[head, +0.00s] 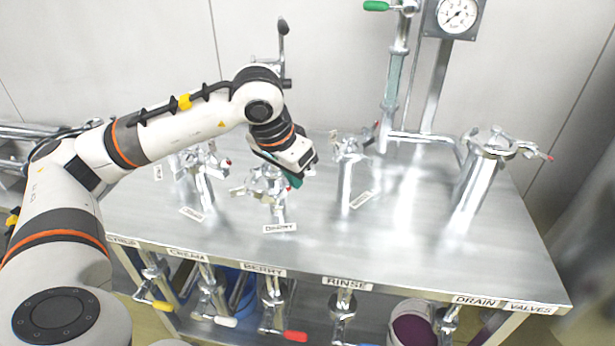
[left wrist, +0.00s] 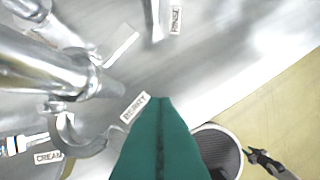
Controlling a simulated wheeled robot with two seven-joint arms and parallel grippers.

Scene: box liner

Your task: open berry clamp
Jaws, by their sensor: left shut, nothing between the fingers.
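The berry clamp (head: 262,183) is a shiny metal clamp on the pipe stub behind the "BERRY" tabletop label (head: 280,228). My left gripper (head: 294,181) has teal fingers and is shut and empty, just right of the clamp and partly in front of it. Contact between them cannot be told. In the left wrist view the closed teal fingers (left wrist: 158,125) point across the table beside the BERRY label (left wrist: 134,107). A curved metal clamp part (left wrist: 72,130) shows left of them; whether it is open is unclear. My right gripper is not in view.
Similar clamped stubs stand left (head: 200,165) and right (head: 350,150), with a tall drain pipe (head: 478,180) farther right. A gauge (head: 457,15) hangs behind. Valves with coloured handles hang below the front edge. The table's right front is clear.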

